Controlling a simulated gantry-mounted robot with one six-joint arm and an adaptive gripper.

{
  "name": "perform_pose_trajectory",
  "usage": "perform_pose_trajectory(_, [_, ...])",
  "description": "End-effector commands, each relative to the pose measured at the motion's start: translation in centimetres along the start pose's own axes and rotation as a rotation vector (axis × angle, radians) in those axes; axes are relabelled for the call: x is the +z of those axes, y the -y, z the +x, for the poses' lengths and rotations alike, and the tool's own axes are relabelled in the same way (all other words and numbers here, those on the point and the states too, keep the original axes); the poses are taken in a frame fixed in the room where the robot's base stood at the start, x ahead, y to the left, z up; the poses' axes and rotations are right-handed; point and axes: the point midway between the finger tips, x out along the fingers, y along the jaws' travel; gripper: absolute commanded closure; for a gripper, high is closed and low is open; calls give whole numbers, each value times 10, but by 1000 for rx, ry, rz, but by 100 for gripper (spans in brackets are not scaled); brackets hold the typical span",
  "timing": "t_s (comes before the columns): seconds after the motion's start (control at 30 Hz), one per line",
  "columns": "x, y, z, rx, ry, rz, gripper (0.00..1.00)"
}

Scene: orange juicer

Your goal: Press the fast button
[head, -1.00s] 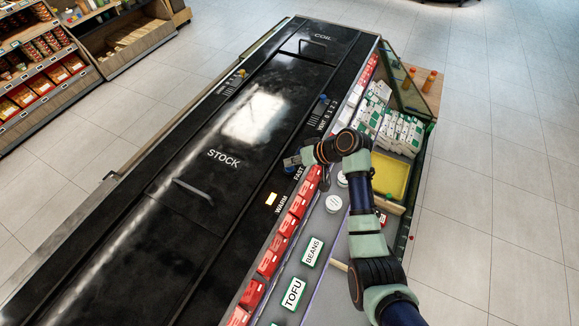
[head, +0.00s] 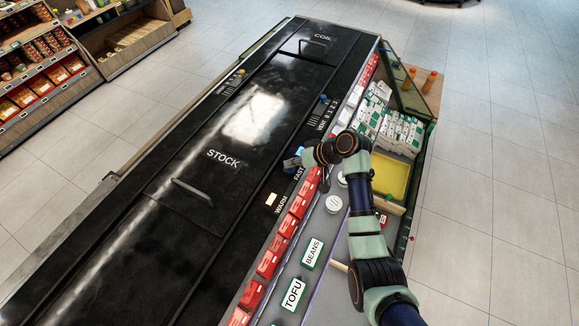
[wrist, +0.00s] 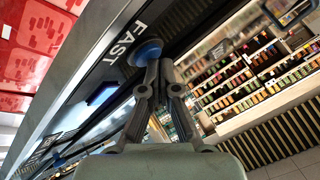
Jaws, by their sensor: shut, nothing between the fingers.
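The white FAST label (wrist: 126,44) is on the dark counter panel in the wrist view, and it also shows in the head view (head: 299,172). A round blue button (wrist: 146,52) is beside it. My gripper (wrist: 160,64) is shut and empty, with its fingertips at the lower right edge of the blue button. They overlap it in the picture; I cannot tell whether they press it. In the head view my gripper (head: 294,162) is over the panel just above the FAST label, hiding most of the button.
A lit orange-white square (head: 271,199) is by the WARM label (head: 281,206). The black STOCK lid (head: 190,150) with its handle lies left. Red packs (head: 283,235) line the counter's right edge. A blue knob (head: 323,98) is farther up the panel.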

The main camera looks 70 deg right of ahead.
Motion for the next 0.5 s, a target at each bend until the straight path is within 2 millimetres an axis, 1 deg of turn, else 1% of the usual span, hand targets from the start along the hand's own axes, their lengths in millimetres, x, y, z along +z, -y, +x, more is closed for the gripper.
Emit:
perform_pose_trajectory(0.23, [0,1,-1,0,2,1,100])
perform_pose_trajectory(0.5, [-8,9,-12,0,1,1,100])
